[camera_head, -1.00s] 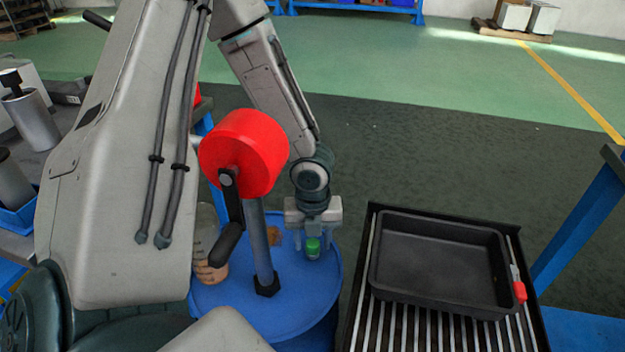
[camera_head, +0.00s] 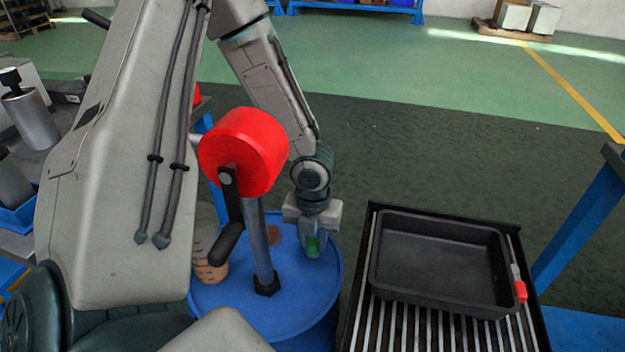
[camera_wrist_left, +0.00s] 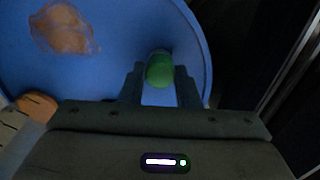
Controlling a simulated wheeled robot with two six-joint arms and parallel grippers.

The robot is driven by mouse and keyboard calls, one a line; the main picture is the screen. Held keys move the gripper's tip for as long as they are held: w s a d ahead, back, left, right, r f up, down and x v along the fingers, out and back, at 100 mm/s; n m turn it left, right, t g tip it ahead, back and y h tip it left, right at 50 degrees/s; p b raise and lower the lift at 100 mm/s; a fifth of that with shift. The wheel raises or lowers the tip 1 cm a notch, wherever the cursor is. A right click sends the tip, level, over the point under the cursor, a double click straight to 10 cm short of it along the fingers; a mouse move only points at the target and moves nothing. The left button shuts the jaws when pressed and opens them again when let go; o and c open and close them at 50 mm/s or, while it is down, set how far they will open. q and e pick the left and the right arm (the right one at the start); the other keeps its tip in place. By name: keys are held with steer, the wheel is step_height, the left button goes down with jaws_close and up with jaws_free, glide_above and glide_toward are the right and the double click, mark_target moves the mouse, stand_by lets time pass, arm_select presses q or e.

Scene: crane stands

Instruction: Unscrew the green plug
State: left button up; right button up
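The green plug (camera_head: 312,244) is on the top of the blue drum (camera_head: 318,285), near its edge. In the left wrist view, the plug (camera_wrist_left: 160,70) sits between the two fingers of my left gripper (camera_wrist_left: 160,86), which lie close against its sides. In the head view, my left gripper (camera_head: 312,248) points down at the drum top and its fingers partly cover the plug. The plug's lower part is hidden. My right gripper is not in view.
A red hand pump (camera_head: 245,150) with a dark crank stands on the drum, left of my gripper. A black tray (camera_head: 440,262) rests on a slatted stand to the right.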

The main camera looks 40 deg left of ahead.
arm_select(q)
jaws_close()
steer(key=shift+r, duration=0.1)
steer(key=n, duration=0.5)
stand_by(0.3)
steer(key=n+b, duration=0.1)
steer(key=n, duration=0.4)
